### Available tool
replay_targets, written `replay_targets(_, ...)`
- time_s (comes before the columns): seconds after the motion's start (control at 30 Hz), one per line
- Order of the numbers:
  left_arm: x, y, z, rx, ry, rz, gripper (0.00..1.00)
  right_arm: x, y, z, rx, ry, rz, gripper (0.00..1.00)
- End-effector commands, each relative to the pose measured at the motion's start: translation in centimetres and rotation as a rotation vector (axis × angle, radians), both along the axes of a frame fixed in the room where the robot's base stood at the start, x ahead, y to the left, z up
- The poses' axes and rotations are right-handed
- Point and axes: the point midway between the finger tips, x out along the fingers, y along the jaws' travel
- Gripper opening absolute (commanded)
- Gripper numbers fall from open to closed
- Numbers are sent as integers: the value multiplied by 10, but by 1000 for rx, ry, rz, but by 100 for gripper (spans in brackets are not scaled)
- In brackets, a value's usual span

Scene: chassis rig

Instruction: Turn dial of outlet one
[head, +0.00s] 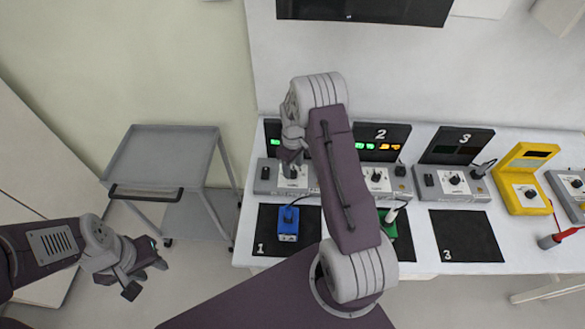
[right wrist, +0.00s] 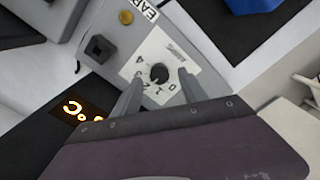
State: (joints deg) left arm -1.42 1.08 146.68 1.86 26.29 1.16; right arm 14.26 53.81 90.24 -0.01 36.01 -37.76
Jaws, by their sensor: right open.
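Outlet one is the grey unit (head: 264,186) at the left end of the table row, behind the black mat marked 1. My right arm hides part of it. Its black round dial (right wrist: 159,73) sits on a white numbered plate in the right wrist view. My right gripper (right wrist: 159,79) is open, with one finger on each side of the dial; I cannot tell whether they touch it. In the head view my right gripper (head: 290,167) is over outlet one. My left gripper (head: 147,276) is open and empty, low at the left, away from the table.
A blue block (head: 288,224) with a cable is on mat 1. A green block (head: 388,224) is on mat 2, partly behind my arm. Mat 3 (head: 466,236) is bare. A yellow unit (head: 524,188) stands further right. A grey cart (head: 165,150) stands left of the table.

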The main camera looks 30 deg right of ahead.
Motion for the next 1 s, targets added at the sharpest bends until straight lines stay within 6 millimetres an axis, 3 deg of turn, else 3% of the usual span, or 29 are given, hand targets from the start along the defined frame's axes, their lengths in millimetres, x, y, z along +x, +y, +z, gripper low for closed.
replay_targets(0.2, 0, 0, 6, 0, 0, 0, 36, 0, 0, -23, 0, 1, 0, 50)
replay_targets(0.43, 0, 0, 5, 0, 0, 0, 36, 0, 0, -25, -1, -1, 0, 50)
replay_targets(0.47, 0, 0, 5, 0, 0, 0, 36, 0, 0, -25, -1, -1, 0, 48)
replay_targets(0.63, 0, 0, 5, 0, 0, 0, 36, 0, 0, -25, -1, -1, 0, 0)
replay_targets(1.0, 0, 0, 3, 0, 0, 0, 36, 0, 0, -25, -1, -1, -47, 0)
